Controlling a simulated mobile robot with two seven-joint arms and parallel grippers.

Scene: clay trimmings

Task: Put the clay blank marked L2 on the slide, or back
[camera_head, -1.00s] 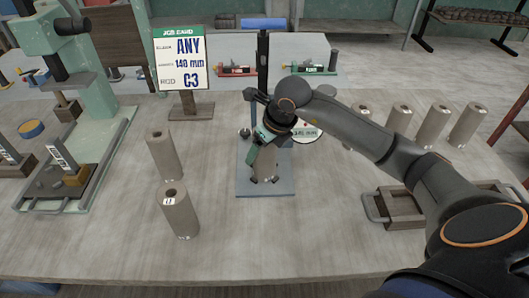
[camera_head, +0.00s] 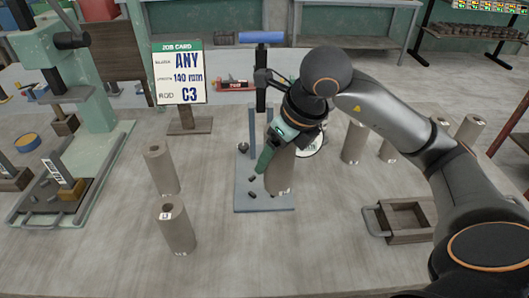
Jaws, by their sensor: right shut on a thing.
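My right gripper (camera_head: 277,148) is shut on a grey-brown clay blank (camera_head: 281,178), its jaws around the upper part. The blank is nearly upright over the right part of the blue-grey plate (camera_head: 262,208) of the stand with the dark post. I cannot tell whether its foot touches the plate. Its marking is not readable, so I cannot tell if it is L2. Two more blanks stand left of the plate: a rear one (camera_head: 161,170) and a front one (camera_head: 176,228), whose marks are too small to read. My left gripper is not in view.
A job card (camera_head: 179,77) reading ANY, 140 mm, C3 stands behind. Several blanks (camera_head: 354,142) stand at the right, partly behind my right arm. A wooden tray with a handle (camera_head: 405,237) lies at front right. A green press (camera_head: 97,110) stands left. The front table is clear.

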